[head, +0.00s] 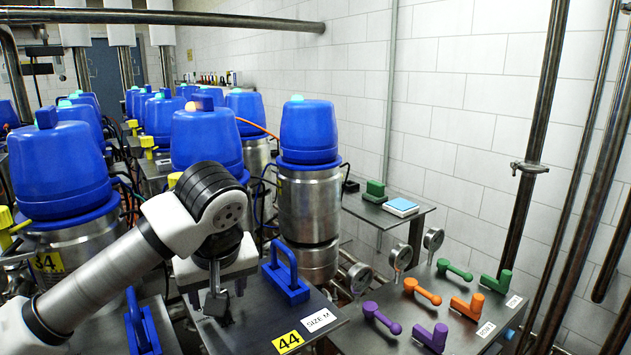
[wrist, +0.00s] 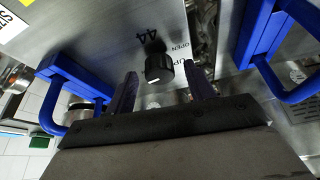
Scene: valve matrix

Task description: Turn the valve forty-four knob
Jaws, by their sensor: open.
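The valve forty-four knob (wrist: 158,69) is a small black round knob with a white mark on its edge. It sits on a grey metal panel (wrist: 110,32) printed with "44" and "OPEN". My gripper (wrist: 162,72) is open, and in the wrist view its two dark fingertips lie either side of the knob, with gaps showing. I cannot tell whether they touch it or how deep they reach. In the head view my gripper (head: 215,302) points down at the left part of the panel with the yellow 44 label (head: 288,342). The knob is not clearly visible there.
A blue handle (head: 285,275) rises from the panel close to the right of my gripper. Another blue handle (head: 142,325) stands on the left. Purple, orange and green levers (head: 422,291) stand on a panel to the right. Blue-topped steel valves (head: 308,132) stand behind.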

